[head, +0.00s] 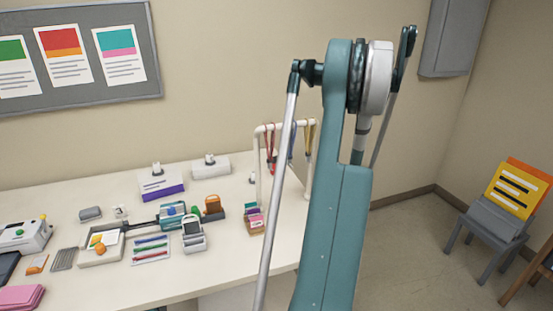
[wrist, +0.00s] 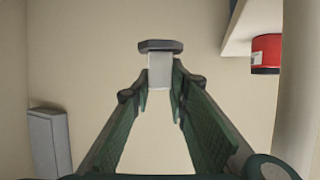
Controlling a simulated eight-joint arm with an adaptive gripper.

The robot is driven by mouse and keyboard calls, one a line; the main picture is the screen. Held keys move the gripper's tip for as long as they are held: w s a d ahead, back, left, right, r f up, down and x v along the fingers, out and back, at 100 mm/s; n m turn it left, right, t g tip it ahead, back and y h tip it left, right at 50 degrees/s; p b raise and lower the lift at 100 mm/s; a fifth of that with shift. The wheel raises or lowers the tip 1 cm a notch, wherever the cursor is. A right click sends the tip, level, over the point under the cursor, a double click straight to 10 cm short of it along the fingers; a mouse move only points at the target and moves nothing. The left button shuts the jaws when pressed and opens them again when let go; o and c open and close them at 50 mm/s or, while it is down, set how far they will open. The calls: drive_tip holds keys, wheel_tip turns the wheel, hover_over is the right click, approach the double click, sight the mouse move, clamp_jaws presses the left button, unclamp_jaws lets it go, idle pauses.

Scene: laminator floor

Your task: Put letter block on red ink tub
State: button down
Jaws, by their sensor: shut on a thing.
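A red tub with a dark band (wrist: 267,50), which looks like the red ink tub, is at the upper right of the wrist view, against a pale shelf. The held block is apart from it, to its left in the picture. In the head view my gripper and the block are out of sight; only my teal arm shows, and I cannot make out the red tub.
The pale shelf (wrist: 238,28) borders the tub. A grey wall box (wrist: 48,142) is at the lower left of the wrist view. In the head view a white table (head: 190,285) holds several small items, with a white rack (head: 258,165) of hanging straps near my arm.

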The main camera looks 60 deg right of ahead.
drive_tip(key=w+d+r+n+t, duration=0.1)
drive_tip(key=w+d, duration=0.3)
drive_tip(key=d, duration=0.4)
drive_tip(key=w+n+t+y+p, duration=0.1)
drive_tip(key=w+n+t+y, duration=0.25)
drive_tip(key=w, duration=0.65)
drive_tip(key=w+a+r+n+t+y, duration=0.1)
drive_tip(key=w+a+r+n+y, duration=0.1)
drive_tip(key=w, duration=0.3)
drive_tip(key=w+a+r+n+t+y, duration=0.1)
drive_tip(key=w+a+r+n+y, duration=0.1)
drive_tip(key=w+r+n+y, duration=0.1)
drive_tip(key=w+a+r+n+t+y+p, duration=0.1)
drive_tip(key=w+a+r+n+y, duration=0.1)
drive_tip(key=w, duration=0.5)
drive_tip(key=shift+a+r+n+y, duration=0.15)
drive_tip(key=shift+n+y, duration=0.7)
drive_tip(key=shift+y, duration=0.1)
drive_tip(key=shift+t, duration=0.25)
hover_over(277, 159)
drive_tip(key=shift+w+d+f+b, duration=0.1)
drive_tip(key=shift+f+b, duration=0.1)
drive_tip(key=shift+f, duration=1.05)
drive_tip(key=shift+w+d+f+b, duration=0.1)
drive_tip(key=shift+f+b, duration=0.1)
drive_tip(key=shift+f, duration=1.05)
drive_tip(key=shift+f, duration=0.1)
